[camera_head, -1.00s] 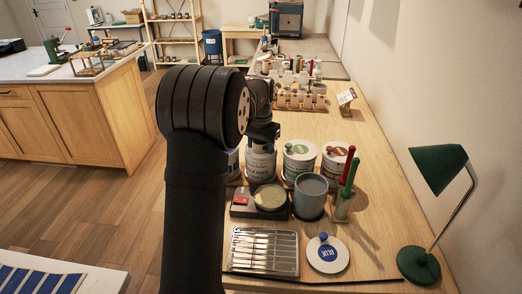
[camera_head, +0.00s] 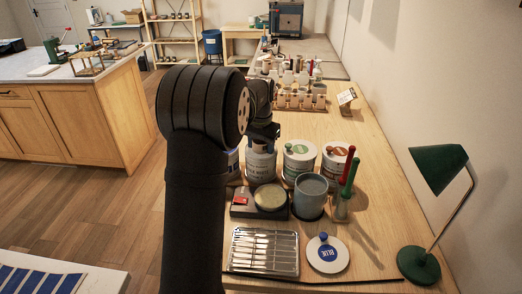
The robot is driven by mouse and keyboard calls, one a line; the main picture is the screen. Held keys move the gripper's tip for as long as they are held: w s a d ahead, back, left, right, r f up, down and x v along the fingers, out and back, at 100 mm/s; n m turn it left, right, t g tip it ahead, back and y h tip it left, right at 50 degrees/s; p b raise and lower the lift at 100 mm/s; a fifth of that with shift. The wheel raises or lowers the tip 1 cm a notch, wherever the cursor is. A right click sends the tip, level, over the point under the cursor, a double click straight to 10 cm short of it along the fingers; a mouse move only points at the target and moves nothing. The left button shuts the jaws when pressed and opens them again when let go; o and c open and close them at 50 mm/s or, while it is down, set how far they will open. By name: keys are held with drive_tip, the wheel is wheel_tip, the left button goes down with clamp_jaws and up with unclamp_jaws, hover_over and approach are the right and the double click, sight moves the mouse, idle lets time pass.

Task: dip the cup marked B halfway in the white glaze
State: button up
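My gripper (camera_head: 264,132) is above the bench, over or just behind a white glaze bucket (camera_head: 261,166) with dark lettering that I cannot read for certain. My own arm hides much of the gripper, and I cannot see whether its fingers are open or hold anything. Part of another bucket (camera_head: 233,167) shows behind my arm; its label is hidden. I cannot pick out the cup marked B. Several small cups and pieces (camera_head: 301,99) stand on a board farther back, too small to read any marks.
Buckets with a green-labelled lid (camera_head: 300,148) and an orange-labelled lid (camera_head: 337,155) stand right of my gripper. In front are an open blue-grey bucket (camera_head: 311,202), a scale (camera_head: 243,208), a tool tray (camera_head: 264,265), a BLUE lid (camera_head: 327,262) and a green lamp (camera_head: 440,166).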

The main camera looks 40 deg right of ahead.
drive_tip(key=shift+r, duration=0.1)
drive_tip(key=shift+r, duration=3.25)
